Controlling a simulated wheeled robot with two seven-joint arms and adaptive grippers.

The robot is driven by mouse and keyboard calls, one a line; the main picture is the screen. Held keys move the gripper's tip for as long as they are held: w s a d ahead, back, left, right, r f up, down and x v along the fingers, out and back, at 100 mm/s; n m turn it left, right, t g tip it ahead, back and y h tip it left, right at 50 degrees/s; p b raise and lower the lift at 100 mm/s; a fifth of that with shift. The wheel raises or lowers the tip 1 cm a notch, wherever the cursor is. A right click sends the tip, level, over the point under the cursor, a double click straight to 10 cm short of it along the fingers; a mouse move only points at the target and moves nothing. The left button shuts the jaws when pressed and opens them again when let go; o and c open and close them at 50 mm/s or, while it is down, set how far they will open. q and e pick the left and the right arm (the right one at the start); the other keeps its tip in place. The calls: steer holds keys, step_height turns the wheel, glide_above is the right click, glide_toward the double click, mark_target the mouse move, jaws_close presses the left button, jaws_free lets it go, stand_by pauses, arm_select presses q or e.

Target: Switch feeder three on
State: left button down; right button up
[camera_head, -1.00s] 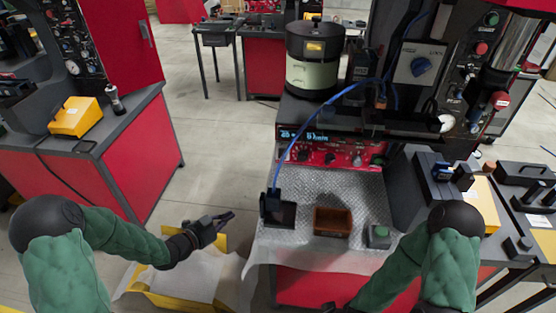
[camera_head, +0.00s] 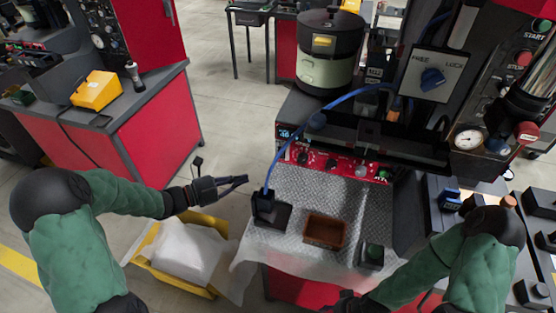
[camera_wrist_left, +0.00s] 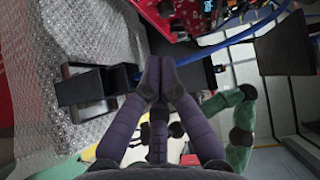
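The machine has a bowl feeder (camera_head: 325,60), a black and pale green drum, on its top left. Below it is a red control panel (camera_head: 335,162) with a small lit display (camera_head: 286,133) and several knobs and buttons. No label reading feeder three is legible. My left gripper (camera_head: 247,179) is left of the panel, near the black holder (camera_head: 270,208) with the blue cable. Its fingers (camera_wrist_left: 160,76) meet at the tips in the left wrist view, with nothing seen between them. My right gripper (camera_head: 345,301) is at the bottom edge, mostly hidden.
A blue FREE/LOCK knob (camera_head: 432,78) is at upper right. A yellow crate (camera_head: 209,221) is on the floor at left. The blue cable (camera_head: 295,135) arcs before the panel.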

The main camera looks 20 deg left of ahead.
arm_select(q)
steer(key=b, duration=0.3)
glide_toward(281, 153)
steer(key=w+d+f, duration=0.2)
steer(key=w+d, duration=0.1)
steer(key=d, duration=0.3)
steer(key=shift+w+r, duration=0.15)
steer(key=shift+w, duration=0.05)
